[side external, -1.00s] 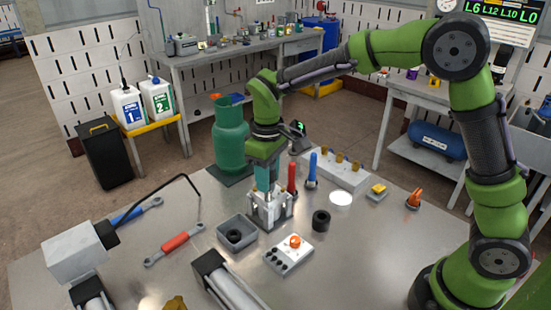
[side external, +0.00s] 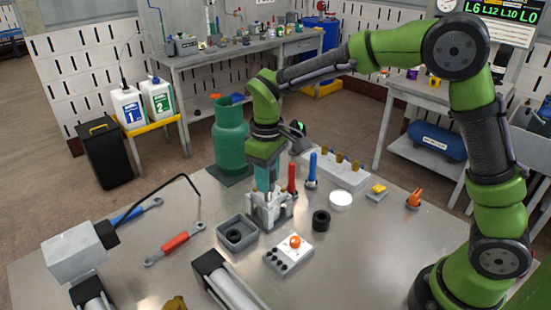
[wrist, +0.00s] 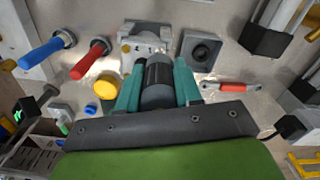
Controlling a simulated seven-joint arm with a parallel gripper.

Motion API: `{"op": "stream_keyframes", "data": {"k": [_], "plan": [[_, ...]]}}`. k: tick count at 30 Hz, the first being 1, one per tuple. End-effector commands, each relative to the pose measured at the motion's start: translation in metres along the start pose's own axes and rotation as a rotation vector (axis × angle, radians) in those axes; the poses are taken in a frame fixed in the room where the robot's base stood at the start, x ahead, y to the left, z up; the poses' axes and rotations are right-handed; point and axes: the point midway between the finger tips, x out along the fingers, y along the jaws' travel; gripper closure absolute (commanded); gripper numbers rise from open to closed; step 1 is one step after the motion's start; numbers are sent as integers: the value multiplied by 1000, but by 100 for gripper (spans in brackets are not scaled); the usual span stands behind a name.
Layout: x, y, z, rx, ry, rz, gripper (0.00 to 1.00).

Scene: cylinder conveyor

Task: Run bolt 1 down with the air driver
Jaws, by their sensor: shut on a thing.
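My gripper (side external: 264,190) points down over the light grey fixture block (side external: 268,211) on the metal table. In the wrist view, its teal fingers (wrist: 159,88) are shut on a dark grey and black cylindrical tool (wrist: 158,72), which looks like the air driver. The tool is between the fingers, and its far end is at the fixture (wrist: 145,38). I cannot tell from these views whether the tip touches a bolt. Bolt 1 cannot be made out; the tool and fingers hide that part of the fixture.
Red (side external: 291,176) and blue (side external: 312,166) upright handles stand close behind the fixture. A grey square tray (side external: 222,229) with a black ring, a box with an orange button (side external: 295,241) and a black cylinder (side external: 321,222) stand nearby.

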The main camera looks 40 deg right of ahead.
Motion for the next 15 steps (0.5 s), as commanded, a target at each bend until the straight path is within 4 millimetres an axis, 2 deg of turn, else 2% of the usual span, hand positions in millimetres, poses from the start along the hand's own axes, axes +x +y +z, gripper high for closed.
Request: {"op": "stream_keyframes", "data": {"k": [9, 15], "plan": [[4, 0, 1, -1, -8, 0, 100], [-10, 0, 1, -1, -5, 0, 100]]}}
